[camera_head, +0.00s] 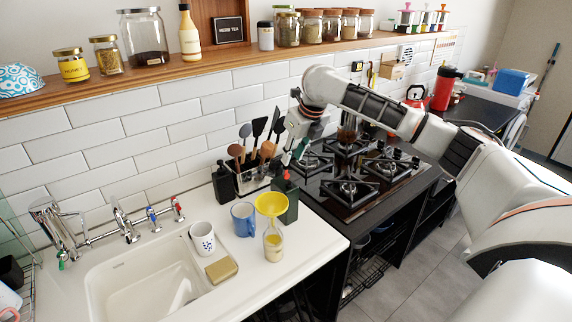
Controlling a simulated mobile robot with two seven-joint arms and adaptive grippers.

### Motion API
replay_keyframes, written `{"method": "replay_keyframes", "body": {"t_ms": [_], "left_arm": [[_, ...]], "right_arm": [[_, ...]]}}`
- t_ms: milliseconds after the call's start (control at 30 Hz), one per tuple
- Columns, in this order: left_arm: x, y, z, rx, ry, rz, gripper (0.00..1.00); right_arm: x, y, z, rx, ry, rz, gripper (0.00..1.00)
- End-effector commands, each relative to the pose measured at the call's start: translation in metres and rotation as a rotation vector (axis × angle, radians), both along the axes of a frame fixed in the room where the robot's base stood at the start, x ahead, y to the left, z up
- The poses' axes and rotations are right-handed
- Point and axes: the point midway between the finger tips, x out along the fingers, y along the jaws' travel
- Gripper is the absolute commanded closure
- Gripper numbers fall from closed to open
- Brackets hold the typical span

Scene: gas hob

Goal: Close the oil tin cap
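A dark green tin (287,202), which looks like the oil tin, stands upright on the white counter beside the sink, left of the hob. A small red part on its top (286,175) looks like its cap; I cannot tell whether it is open or closed. The arm from the right reaches across the hob, and my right gripper (292,157) points down just above the tin's top. Its fingertips are small and partly mixed with the utensils behind, so their opening and any contact with the cap are unclear. My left gripper is out of view.
A yellow funnel (270,204) sits in a glass bottle (273,246) just in front of the tin. A blue mug (243,219), a white cup (202,238) and a black bottle (223,186) stand left. A utensil holder (250,180) is behind. The gas hob (352,172) lies right.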

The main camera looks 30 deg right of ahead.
Motion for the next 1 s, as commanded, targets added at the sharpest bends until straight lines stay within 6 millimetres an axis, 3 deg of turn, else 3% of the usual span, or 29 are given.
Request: {"method": "replay_keyframes", "body": {"t_ms": [300,733,833,1000], "left_arm": [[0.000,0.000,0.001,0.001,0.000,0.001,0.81],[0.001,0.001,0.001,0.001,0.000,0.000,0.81],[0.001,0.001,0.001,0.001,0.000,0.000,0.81],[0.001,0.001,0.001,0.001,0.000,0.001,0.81]], "right_arm": [[0.017,0.002,-0.043,-0.001,0.003,0.001,0.75],[0.022,0.002,-0.053,0.000,0.001,0.001,0.75],[0.022,0.002,-0.053,0.000,0.001,0.001,1.00],[0.022,0.002,-0.053,0.000,0.000,0.001,1.00]]}}
